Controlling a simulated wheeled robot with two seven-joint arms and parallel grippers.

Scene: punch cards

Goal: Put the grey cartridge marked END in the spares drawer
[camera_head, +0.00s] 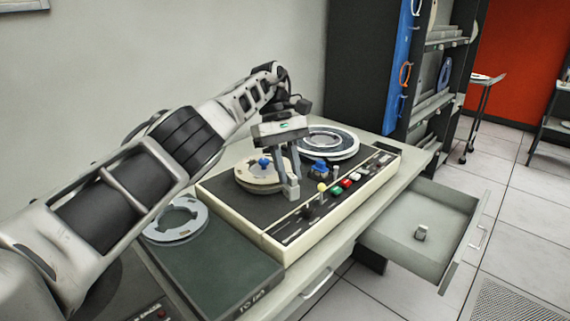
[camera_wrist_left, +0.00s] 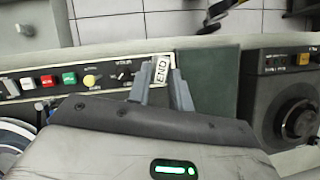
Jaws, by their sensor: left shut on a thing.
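My left gripper (camera_head: 289,192) is over the front part of the tape machine, its fingers pointing down. In the left wrist view the gripper (camera_wrist_left: 162,86) is shut on the cartridge marked END (camera_wrist_left: 162,69), whose pale label faces the camera between the fingertips. In the head view the cartridge is mostly hidden by the fingers. The drawer (camera_head: 398,249) under the counter's right end stands pulled open, to the right of the gripper. My right gripper is not in view.
The tape machine (camera_head: 262,237) has two reels, coloured buttons (camera_head: 346,184) and a yellow knob (camera_head: 322,187) near the gripper. A dark green case (camera_head: 225,270) with a grey reel (camera_head: 175,221) lies at left. The drawer floor is mostly clear.

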